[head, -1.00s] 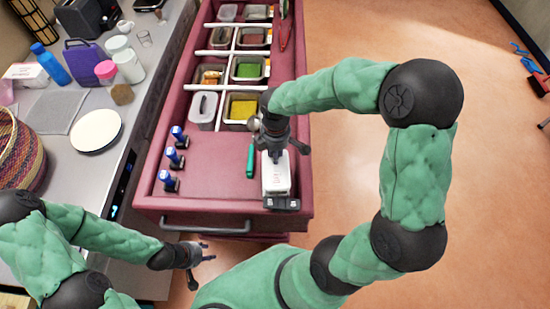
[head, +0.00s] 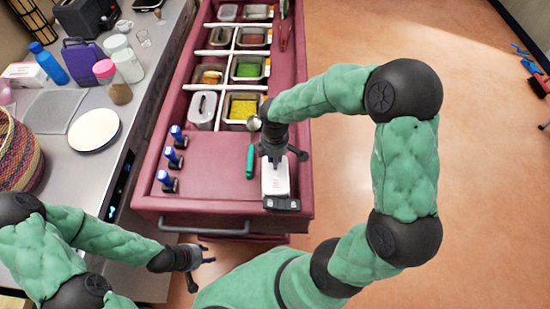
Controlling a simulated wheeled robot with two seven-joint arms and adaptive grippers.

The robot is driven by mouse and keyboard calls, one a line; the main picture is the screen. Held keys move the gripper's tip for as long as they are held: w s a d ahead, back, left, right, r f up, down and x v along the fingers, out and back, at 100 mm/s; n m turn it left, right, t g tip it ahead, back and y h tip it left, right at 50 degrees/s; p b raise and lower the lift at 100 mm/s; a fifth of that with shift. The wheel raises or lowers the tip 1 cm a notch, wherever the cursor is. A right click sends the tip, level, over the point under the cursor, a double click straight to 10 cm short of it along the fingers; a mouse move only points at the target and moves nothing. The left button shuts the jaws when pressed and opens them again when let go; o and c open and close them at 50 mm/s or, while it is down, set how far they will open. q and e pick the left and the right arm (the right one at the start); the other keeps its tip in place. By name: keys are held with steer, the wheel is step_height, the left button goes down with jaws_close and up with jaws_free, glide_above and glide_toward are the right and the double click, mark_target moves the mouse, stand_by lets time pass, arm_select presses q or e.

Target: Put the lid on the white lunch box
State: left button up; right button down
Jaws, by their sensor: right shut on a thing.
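The white lunch box (head: 275,183) stands at the front right of the maroon counter, with faint reddish marking on its white top. My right gripper (head: 275,164) points down over the far part of the box and is shut on a white piece there, which looks like the lid. The fingers hide its grip, and I cannot tell the lid's edge from the box or whether the lid is seated. My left gripper (head: 206,262) is open and empty, in front of the counter near its handle.
A green marker-like item (head: 250,161) lies just left of the box. A dark block (head: 281,204) touches the counter's front edge. Several blue-topped bottles (head: 173,158) stand on the left. Food containers (head: 242,108) fill the divided section behind. The counter's front middle is clear.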

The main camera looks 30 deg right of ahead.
steer(key=shift+f, duration=0.1)
steer(key=c, duration=1.1)
jaws_free()
step_height(320, 180, up, 13)
steer(key=p, duration=0.3)
